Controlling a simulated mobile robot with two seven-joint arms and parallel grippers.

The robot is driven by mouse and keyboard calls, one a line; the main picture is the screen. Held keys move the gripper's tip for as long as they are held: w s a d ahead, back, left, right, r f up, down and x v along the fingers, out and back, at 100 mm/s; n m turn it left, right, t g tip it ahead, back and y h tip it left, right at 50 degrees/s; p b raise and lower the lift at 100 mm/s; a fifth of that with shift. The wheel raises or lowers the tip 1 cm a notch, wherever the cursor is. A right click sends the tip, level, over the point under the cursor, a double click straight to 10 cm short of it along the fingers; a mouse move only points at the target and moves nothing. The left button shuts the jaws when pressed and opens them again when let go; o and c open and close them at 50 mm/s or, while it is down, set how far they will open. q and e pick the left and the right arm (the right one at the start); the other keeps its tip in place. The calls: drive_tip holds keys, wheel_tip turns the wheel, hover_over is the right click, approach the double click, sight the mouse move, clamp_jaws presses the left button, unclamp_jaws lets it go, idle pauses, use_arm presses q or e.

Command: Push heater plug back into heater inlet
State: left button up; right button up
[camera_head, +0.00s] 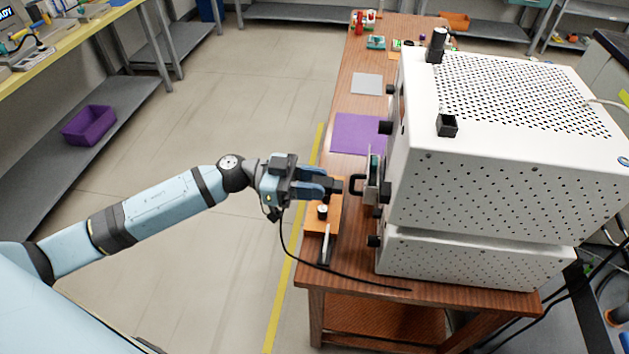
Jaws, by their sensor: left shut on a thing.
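The heater is a large white perforated box (495,195) on the right side of the wooden table. A plug with a black loop handle (357,186) and an upright flat plate (373,178) stands at the heater's left face. My left gripper (338,186) reaches in from the left and is shut at the black handle. The gripper's own body partly hides the grip. The inlet behind the plate is hidden, so I cannot tell how deep the plug sits. My right gripper is not in view.
An orange board (312,216) with a small knob and a metal piece lies under my gripper. A black cable (330,271) curves down across the table's front. A purple mat (357,134) and grey mat (367,84) lie farther back.

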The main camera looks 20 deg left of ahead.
sight(333, 184)
use_arm(q)
drive_tip(key=shift+r+p, duration=0.2)
drive_tip(key=shift+p, duration=0.2)
drive_tip(key=shift+p+x, duration=1.15)
drive_tip(key=shift+x, duration=0.8)
drive_tip(key=shift+w+d+f+p, duration=0.15)
drive_tip(key=shift+d+p, duration=0.2)
drive_tip(key=shift+d, duration=0.55)
drive_tip(key=shift+p, duration=0.5)
